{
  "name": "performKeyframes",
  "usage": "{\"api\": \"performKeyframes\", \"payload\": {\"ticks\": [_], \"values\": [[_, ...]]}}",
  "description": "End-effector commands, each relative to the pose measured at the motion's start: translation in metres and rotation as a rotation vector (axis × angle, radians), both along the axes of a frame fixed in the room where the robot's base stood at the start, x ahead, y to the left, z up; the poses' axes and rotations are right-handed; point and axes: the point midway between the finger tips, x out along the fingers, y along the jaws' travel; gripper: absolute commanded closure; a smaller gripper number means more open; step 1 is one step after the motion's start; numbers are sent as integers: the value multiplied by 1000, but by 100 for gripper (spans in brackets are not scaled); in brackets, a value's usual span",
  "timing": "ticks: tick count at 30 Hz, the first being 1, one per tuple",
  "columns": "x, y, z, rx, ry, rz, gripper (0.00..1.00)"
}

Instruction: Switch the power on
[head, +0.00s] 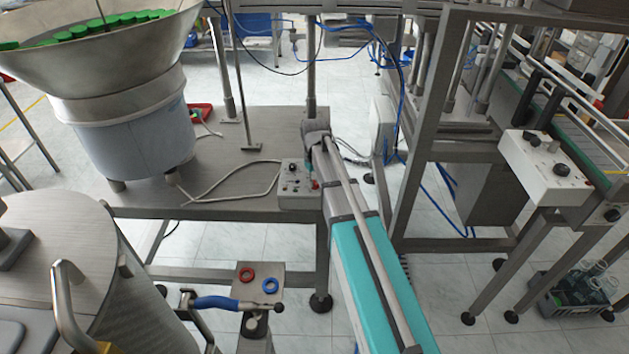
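A small grey control box (298,188) stands at the right end of the metal table, beside a teal rail. Dark knobs show on its face, with a small red and green spot at its right edge. A second, white control box (545,165) with several dark knobs is mounted on the conveyor frame at the right. I cannot tell which control is the power switch, or its position; labels are too small to read. The steel feeder bowl (105,60) with green caps stands at the upper left. My gripper does not show in the head view.
The metal table (240,150) has a pale cable lying across it. The teal rail (375,285) runs to the lower right. A steel tank (60,250), a blue-handled lever (218,303) and a plate with red and blue rings (258,280) are at lower left.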

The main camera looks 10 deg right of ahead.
Motion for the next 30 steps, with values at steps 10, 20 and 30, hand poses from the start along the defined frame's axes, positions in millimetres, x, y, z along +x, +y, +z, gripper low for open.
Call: {"api": "performKeyframes", "payload": {"ticks": [10, 20, 30], "values": [[0, 0, 0, 0, 0, 0, 100], [0, 0, 0, 0, 0, -47, 100], [0, 0, 0, 0, 0, -244, 100]]}}
